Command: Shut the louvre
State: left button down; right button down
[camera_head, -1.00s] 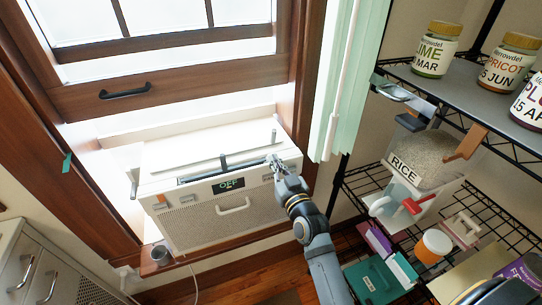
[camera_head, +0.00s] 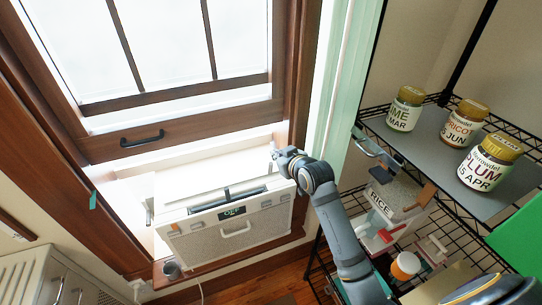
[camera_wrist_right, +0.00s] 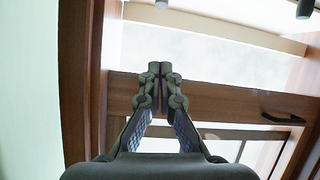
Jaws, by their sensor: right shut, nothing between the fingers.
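A white air-conditioner unit (camera_head: 185,243) sits in the window opening below the raised sash. The louvre (camera_head: 232,198) is a dark slot along its top front edge, with a dark upright tab near its middle; its exact angle is hard to tell. My right gripper (camera_head: 276,153) is above and behind the unit's right end, apart from the louvre. In the right wrist view it is shut and empty (camera_wrist_right: 160,68), with the window frame behind it. My left gripper is not in view.
The wooden sash (camera_head: 175,133) with a black handle (camera_head: 142,138) hangs above the unit. Wire shelves hold jars (camera_head: 487,163) and a rice container (camera_head: 393,198).

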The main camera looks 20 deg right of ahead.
jog(key=p, duration=0.3)
send_over(271, 163)
jog(key=w, duration=0.3)
notch_tip(271, 163, down, 3)
jog(key=s+f+p, duration=0.2)
jog(key=f, duration=0.1)
jog(key=shift+s, duration=0.3)
jog(key=shift+s+f, duration=0.15)
jog(key=shift+s, duration=0.25)
jog(key=shift+w+f, duration=0.15)
jog(key=shift+w, duration=0.05)
